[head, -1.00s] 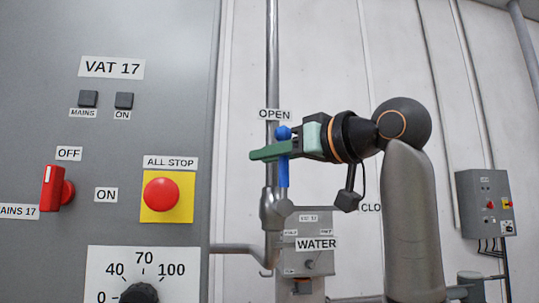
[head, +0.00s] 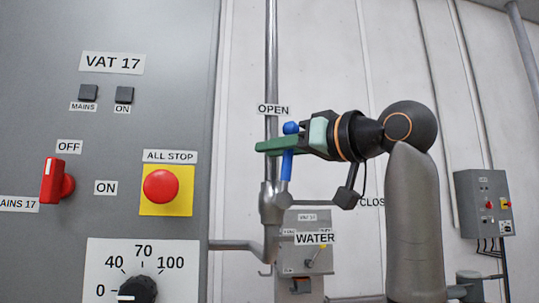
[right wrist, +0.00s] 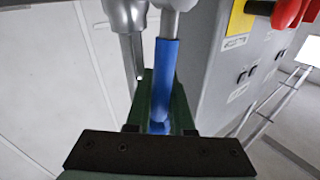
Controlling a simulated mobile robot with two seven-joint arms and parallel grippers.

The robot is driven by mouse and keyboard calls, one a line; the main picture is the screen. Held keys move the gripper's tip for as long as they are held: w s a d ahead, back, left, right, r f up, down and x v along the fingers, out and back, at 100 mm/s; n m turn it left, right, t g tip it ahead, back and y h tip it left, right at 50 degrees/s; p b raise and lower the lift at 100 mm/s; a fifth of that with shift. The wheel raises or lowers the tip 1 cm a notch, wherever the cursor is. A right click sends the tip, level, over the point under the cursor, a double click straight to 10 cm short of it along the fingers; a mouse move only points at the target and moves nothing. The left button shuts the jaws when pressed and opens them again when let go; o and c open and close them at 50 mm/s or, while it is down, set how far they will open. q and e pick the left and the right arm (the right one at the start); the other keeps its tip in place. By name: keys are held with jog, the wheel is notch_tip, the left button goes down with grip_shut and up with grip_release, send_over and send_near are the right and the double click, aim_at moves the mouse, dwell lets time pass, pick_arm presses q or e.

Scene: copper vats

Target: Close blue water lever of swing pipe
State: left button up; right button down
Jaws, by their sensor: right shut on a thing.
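The blue water lever (head: 287,165) stands up from the valve body (head: 272,203) on the grey vertical pipe, tilted slightly right at its top, just below the OPEN label (head: 273,110). The CLOSE label (head: 371,202) is to the right, partly hidden by my arm. My right gripper (head: 285,146) reaches in from the right and is shut on the lever near its top. In the right wrist view the blue lever (right wrist: 165,80) runs between the green fingers (right wrist: 161,105). My left gripper is not in view.
A grey VAT 17 panel (head: 120,128) with a red switch (head: 55,181) and ALL STOP button (head: 161,186) stands close at left. A WATER label (head: 315,238) and grey box sit below the valve. Another control box (head: 484,203) hangs on the right wall.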

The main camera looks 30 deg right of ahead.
pick_arm(q)
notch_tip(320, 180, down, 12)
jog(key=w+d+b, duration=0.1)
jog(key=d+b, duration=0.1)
jog(key=b, duration=1.1)
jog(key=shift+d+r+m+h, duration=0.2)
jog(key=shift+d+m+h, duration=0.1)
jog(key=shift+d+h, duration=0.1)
pick_arm(e)
jog(key=s+d+f+m+t+h, duration=0.1)
jog(key=d+f+m+t+h, duration=0.2)
jog(key=m, duration=0.9)
jog(key=s+d+f+m+t+h, duration=0.1)
jog(key=d+f+m+t+h, duration=0.2)
jog(key=d+m+h, duration=0.3)
jog(key=f+m+h, duration=0.1)
jog(key=m+h, duration=0.2)
jog(key=m, duration=0.2)
jog(key=shift+m+h, duration=0.3)
jog(key=shift+m, duration=0.1)
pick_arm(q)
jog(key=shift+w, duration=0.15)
pick_arm(e)
jog(key=shift+s+f, duration=0.1)
jog(key=shift+f, duration=0.05)
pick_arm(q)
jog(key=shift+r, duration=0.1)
pick_arm(e)
jog(key=c, duration=1.1)
grip_release()
